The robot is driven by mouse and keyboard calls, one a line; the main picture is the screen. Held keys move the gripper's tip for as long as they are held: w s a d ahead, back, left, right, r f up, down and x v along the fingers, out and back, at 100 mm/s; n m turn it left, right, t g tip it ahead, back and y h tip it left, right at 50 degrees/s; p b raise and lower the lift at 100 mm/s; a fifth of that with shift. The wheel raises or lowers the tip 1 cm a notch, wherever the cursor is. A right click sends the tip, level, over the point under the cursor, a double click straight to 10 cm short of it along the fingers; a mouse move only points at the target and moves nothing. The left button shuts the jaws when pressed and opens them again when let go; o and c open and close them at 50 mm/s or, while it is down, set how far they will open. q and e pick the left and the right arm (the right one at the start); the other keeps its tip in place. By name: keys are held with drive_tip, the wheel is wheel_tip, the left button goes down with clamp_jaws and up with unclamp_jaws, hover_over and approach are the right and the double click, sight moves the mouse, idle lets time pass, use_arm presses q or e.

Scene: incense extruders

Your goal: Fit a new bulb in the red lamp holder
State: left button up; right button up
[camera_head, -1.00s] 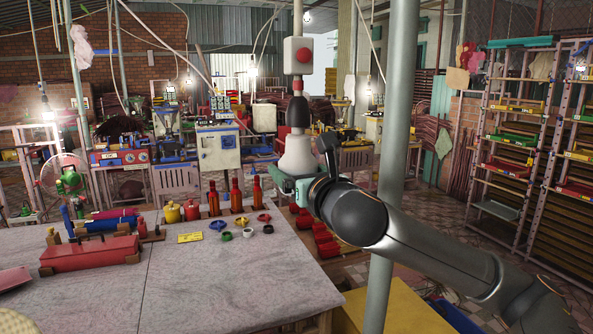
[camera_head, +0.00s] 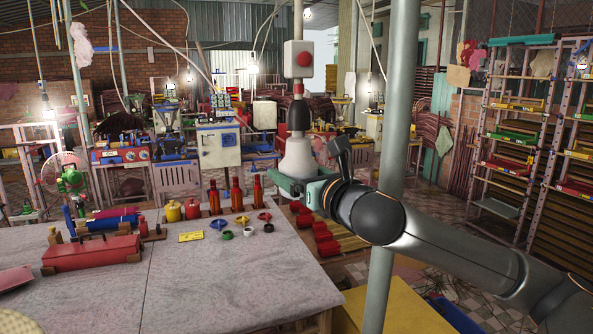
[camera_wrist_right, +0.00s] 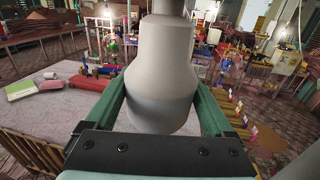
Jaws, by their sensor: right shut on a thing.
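A pale bulb (camera_head: 297,157) hangs upright under a black lamp holder (camera_head: 299,115) with a red band at its top. The holder hangs below a white box (camera_head: 298,58) with a red button. The bulb's neck meets the holder's lower end; I cannot tell how deep it sits. My right gripper (camera_head: 288,186) has its green fingers around the bulb's wide lower part. In the right wrist view the bulb (camera_wrist_right: 163,95) stands between the two fingers, with the holder out of frame. My left gripper is not in view.
A metal pole (camera_head: 393,150) stands close to my right arm. Shelving (camera_head: 520,140) stands at right.

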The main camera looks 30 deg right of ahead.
drive_tip(key=shift+n+y, duration=0.9)
drive_tip(key=shift+y, duration=0.5)
drive_tip(key=o, duration=1.1)
drive_tip(key=shift+o, duration=0.2)
drive_tip(key=s+d+b, duration=0.1)
drive_tip(key=s+b, duration=0.3)
drive_tip(key=s, duration=0.8)
drive_tip(key=shift+s+b, duration=0.25)
drive_tip(key=shift+b, duration=0.1)
